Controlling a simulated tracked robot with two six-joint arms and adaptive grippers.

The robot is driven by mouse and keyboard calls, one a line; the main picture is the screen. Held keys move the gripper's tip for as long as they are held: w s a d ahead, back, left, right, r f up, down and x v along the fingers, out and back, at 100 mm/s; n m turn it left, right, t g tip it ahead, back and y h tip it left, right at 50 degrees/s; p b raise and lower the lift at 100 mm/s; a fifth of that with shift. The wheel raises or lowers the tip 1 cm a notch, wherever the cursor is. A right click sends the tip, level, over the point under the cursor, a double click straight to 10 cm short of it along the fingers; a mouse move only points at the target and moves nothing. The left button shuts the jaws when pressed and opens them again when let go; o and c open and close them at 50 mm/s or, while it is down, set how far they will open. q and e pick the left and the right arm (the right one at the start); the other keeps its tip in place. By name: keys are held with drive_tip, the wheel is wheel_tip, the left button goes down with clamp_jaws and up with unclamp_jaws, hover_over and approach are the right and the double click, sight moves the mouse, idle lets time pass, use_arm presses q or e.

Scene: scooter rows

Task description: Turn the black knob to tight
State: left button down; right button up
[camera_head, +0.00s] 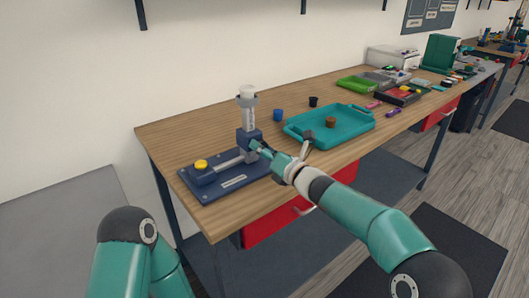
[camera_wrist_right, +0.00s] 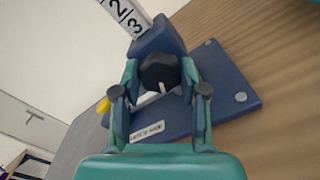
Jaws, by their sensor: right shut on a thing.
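The black knob (camera_wrist_right: 160,72) shows in the right wrist view between the two fingers of my right gripper (camera_wrist_right: 160,85), which is shut on it. A pale pointer line on the knob points down in that view. The knob sits on the front of a dark blue block (camera_head: 250,136) on a blue base plate (camera_head: 205,191). In the head view my right gripper (camera_head: 262,149) hides the knob. A white scale post (camera_head: 247,97) stands up from the block. My left arm shows at the lower left, and its gripper is out of view.
A yellow knob (camera_head: 201,164) sits on the plate's left end. A teal tray (camera_head: 362,128) holding a brown round thing (camera_head: 331,122) lies to the right. A blue cup (camera_head: 278,115) and a black cup (camera_head: 313,101) stand behind. The wooden table (camera_head: 165,136) is clear at its left corner.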

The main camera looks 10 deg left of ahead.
drive_tip(key=shift+r, duration=0.2)
idle(0.3)
drive_tip(key=o, duration=1.1)
drive_tip(key=shift+w+f, duration=0.1)
drive_tip(key=shift+f, duration=0.05)
drive_tip(key=shift+o, duration=0.2)
drive_tip(key=shift+d, duration=0.1)
drive_tip(key=v, duration=1.2)
